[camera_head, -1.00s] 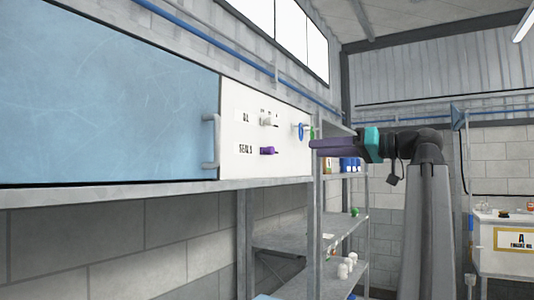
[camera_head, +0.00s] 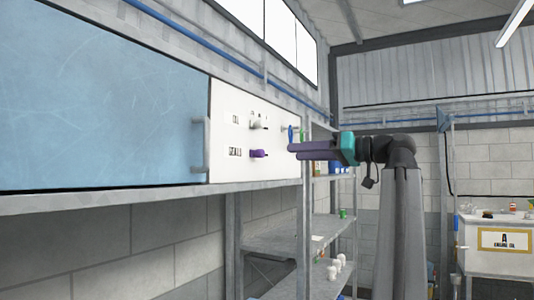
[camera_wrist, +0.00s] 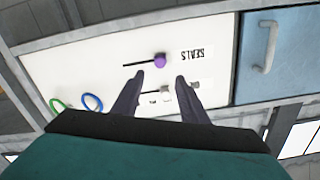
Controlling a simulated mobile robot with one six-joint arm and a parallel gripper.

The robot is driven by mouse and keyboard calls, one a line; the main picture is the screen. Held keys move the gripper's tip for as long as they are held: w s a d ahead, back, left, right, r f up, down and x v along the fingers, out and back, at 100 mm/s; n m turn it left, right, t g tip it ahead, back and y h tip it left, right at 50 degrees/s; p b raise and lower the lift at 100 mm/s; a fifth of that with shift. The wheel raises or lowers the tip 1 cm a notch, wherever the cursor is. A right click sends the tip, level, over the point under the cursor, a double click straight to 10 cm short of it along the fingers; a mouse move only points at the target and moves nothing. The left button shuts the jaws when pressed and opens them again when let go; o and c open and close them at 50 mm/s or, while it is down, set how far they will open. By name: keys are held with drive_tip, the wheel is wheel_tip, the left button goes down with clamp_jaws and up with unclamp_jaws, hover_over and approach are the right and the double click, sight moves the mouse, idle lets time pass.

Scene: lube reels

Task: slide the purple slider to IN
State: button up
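The purple slider (camera_head: 259,153) is a small knob on the white panel (camera_head: 228,168), beside a label that seems to read SEALS. In the wrist view the purple slider (camera_wrist: 159,60) sits at one end of a dark slot, the end nearer the SEALS label (camera_wrist: 197,54). No IN mark can be read. My gripper (camera_head: 292,148) is in front of the panel, to the right of the slider in the head view. In the wrist view my gripper (camera_wrist: 160,78) has its fingers spread apart, pointing toward the slider, with nothing held.
A white knob (camera_wrist: 166,95) on a second slot lies close to the fingers. Metal shelves (camera_head: 275,242) stand below and behind.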

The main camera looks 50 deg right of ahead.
sight(263, 153)
drive_tip(key=p+x, duration=0.3)
drive_tip(key=x, duration=0.8)
drive_tip(key=shift+w+a+p, duration=0.1)
drive_tip(key=shift+w+p, duration=0.2)
drive_tip(key=shift+w, duration=0.05)
clamp_jaws()
